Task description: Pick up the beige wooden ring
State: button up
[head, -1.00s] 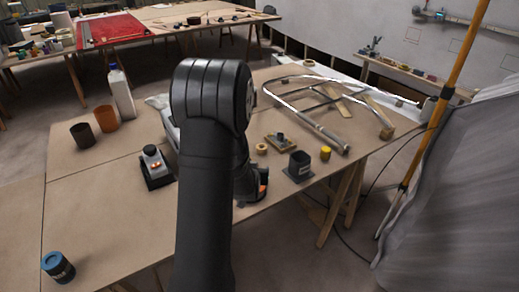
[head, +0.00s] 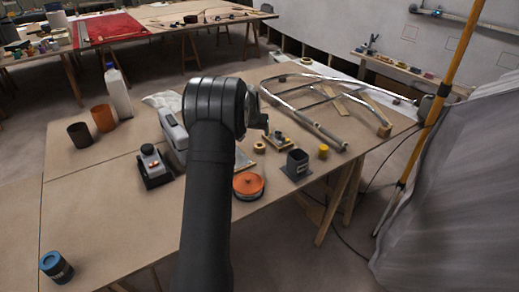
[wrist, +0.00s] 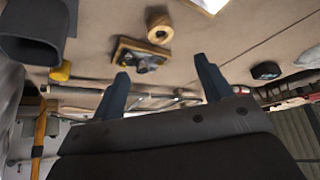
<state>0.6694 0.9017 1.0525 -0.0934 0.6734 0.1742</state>
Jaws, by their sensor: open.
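The beige wooden ring (head: 259,147) lies on the table, right of my arm in the head view. In the head view my gripper (head: 264,124) is partly hidden behind my arm, just beyond the ring.
A wooden block with a metal fitting (head: 279,142) sits close beside the ring. A dark square cup (head: 297,164), a yellow cylinder (head: 323,152) and a round orange-topped tin (head: 248,184) stand nearby. A bent tube frame (head: 330,100) lies behind.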

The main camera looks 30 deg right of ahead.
send_near(260, 146)
jog(key=shift+x, duration=4.4)
jog(key=c, duration=1.1)
jog(key=shift+r, duration=0.1)
